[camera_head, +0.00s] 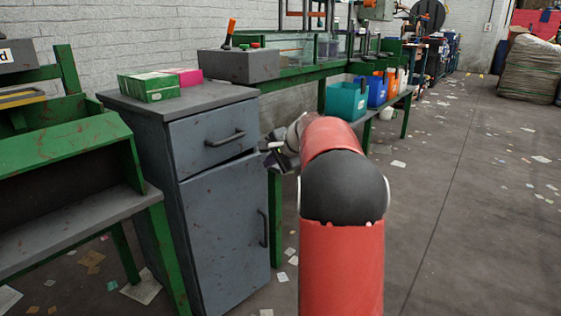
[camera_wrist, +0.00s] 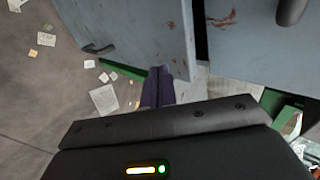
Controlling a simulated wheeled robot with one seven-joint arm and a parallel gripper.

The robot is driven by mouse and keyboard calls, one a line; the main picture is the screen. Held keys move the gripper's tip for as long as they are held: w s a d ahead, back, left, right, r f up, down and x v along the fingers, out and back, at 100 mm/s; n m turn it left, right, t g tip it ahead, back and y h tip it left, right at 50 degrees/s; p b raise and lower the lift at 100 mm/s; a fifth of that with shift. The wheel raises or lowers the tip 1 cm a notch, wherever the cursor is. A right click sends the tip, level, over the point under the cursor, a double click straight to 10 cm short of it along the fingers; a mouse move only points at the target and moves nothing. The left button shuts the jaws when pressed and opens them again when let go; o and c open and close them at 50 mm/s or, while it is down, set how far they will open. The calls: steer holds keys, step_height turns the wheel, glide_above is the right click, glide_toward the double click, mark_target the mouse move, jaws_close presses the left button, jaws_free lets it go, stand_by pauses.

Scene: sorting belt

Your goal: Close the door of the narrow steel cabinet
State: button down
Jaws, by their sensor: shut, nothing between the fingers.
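The narrow steel cabinet (camera_head: 140,102) is grey-blue and stands left of my arm, with a drawer above and a door below. The door (camera_head: 220,220) looks slightly ajar, with a dark gap along its top edge. Its handle (camera_head: 263,228) is on the right side. In the wrist view the door (camera_wrist: 125,30) fills the upper left and its handle (camera_wrist: 98,48) shows. My gripper (camera_head: 272,158) is beside the cabinet's right side, partly hidden by my arm. In the wrist view its shut, empty fingers (camera_wrist: 158,78) are at the door's upper free corner; contact is unclear.
The drawer (camera_head: 213,137) above the door appears closed. Green and pink boxes (camera_head: 150,86) lie on top. A green workbench (camera_head: 290,72) stands behind, with teal and blue bins (camera_head: 347,100). A green bench (camera_head: 70,150) is at left. Floor at right is open, with scattered paper.

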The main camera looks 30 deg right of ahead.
mark_target(256, 153)
steer(key=shift+w+a, duration=0.2)
steer(key=shift+w, duration=0.85)
steer(key=w+p, duration=0.1)
steer(key=w+n+p, duration=0.1)
steer(key=w+y+p, duration=0.1)
steer(key=p, duration=0.1)
steer(key=shift+w+a+r+n, duration=0.2)
steer(key=shift+w+r+n, duration=0.05)
steer(key=shift+r+n, duration=0.05)
steer(key=shift+w+a+f+n+y+p, duration=0.1)
steer(key=shift+w+n+y+p, duration=0.2)
steer(key=shift+w+y+p, duration=0.15)
